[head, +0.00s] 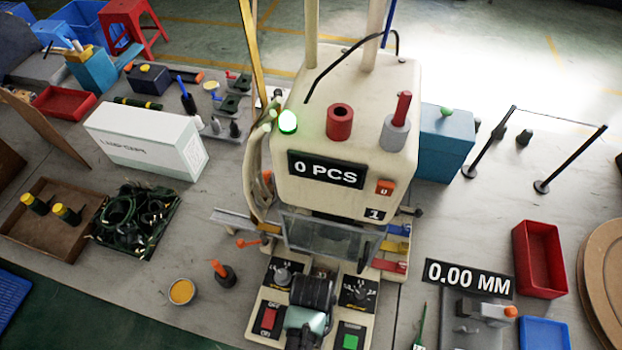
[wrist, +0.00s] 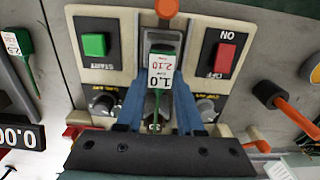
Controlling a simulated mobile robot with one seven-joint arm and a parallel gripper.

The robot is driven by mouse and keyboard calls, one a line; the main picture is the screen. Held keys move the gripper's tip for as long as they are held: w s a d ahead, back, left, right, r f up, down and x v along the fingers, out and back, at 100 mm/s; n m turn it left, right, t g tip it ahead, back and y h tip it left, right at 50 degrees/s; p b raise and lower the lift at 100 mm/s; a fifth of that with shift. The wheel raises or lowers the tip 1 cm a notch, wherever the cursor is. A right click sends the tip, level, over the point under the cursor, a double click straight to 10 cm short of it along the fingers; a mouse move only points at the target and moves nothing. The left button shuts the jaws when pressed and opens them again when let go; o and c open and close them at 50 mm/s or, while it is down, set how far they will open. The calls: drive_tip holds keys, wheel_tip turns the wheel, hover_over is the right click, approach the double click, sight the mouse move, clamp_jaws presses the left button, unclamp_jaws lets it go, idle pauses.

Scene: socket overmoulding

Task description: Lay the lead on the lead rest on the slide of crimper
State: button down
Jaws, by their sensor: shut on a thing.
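The crimper (head: 345,120) is a cream machine with a 0 PCS display and a lit green lamp. In the wrist view, my gripper (wrist: 160,110) has its blue fingers shut on a green lead (wrist: 156,98) with a white tag reading 1.0 and 2.10. The lead is over the grey slide (wrist: 163,38), between the START and OFF panels. Whether it touches the slide or the lead rest cannot be told; the rest is not clearly visible. In the head view, my wrist (head: 307,318) hides the fingers and the lead.
A green START button (wrist: 94,44) and red OFF button (wrist: 225,58) flank the slide. An orange-handled tool (wrist: 285,105) stands to one side. Another tagged green item (wrist: 22,50) lies near the 0.00 MM gauge (head: 468,279). A clear guard (head: 325,238) is above my wrist.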

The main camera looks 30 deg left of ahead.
drive_tip(key=shift+f, duration=0.4)
drive_tip(key=shift+f, duration=0.1)
drive_tip(key=c, duration=0.5)
unclamp_jaws()
drive_tip(key=shift+c, duration=0.2)
wheel_tip(320, 180, up, 12)
